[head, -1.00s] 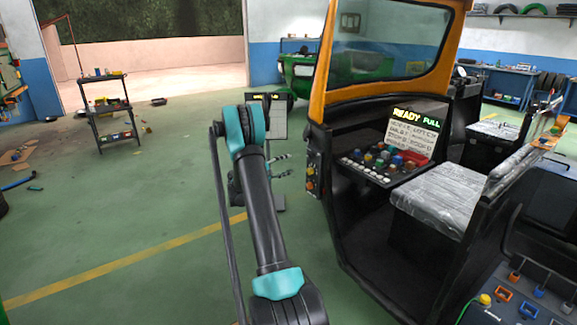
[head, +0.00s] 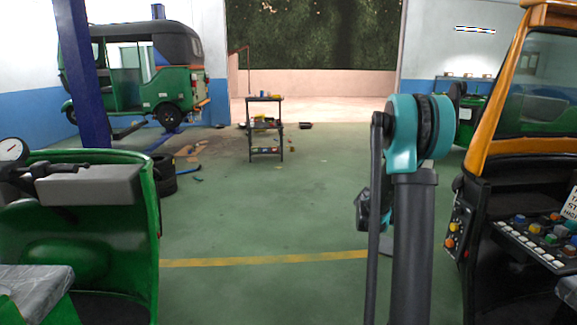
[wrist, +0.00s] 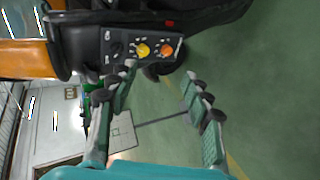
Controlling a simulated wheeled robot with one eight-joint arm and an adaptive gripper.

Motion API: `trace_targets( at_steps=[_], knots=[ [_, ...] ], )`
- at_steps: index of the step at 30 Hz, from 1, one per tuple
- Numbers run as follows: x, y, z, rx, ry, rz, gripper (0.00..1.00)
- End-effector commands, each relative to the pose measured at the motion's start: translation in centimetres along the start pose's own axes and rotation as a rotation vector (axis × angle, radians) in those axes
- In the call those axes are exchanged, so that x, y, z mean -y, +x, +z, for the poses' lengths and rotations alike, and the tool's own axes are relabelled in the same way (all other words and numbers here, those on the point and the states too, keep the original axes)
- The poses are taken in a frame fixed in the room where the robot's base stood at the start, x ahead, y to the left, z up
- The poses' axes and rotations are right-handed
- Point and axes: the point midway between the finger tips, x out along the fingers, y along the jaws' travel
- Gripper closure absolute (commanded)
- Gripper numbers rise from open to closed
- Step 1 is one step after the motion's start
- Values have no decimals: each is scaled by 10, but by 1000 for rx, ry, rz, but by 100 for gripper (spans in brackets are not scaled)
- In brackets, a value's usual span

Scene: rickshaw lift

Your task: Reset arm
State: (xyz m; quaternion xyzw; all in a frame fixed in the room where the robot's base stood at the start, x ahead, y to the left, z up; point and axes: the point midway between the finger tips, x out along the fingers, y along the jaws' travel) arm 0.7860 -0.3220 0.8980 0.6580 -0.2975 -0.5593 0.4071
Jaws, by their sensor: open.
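My gripper (wrist: 158,82) is open and empty in the wrist view, with its two jointed fingers spread apart over the green floor. A control box with yellow and orange knobs (wrist: 143,49) on the orange and black rickshaw cab lies beyond the fingertips, and no contact shows. In the head view my arm stands nearly upright at right of centre, just left of the orange-framed cab (head: 490,125). My gripper is mostly hidden behind the arm there.
A green rickshaw body (head: 85,235) stands close at left. A green rickshaw (head: 135,75) is near a blue post (head: 85,80) at back left. A small shelf cart (head: 265,128) stands ahead. The central floor (head: 265,215) is clear.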

Motion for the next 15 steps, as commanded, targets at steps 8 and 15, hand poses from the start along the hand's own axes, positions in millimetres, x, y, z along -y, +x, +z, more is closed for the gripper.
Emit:
trace_targets(
  at_steps=[8, 15],
  knots=[
    [47, -77, 62, -77, 106, -274, 50],
    [100, -143, 119, -131, 195, -518, 50]
  ],
)
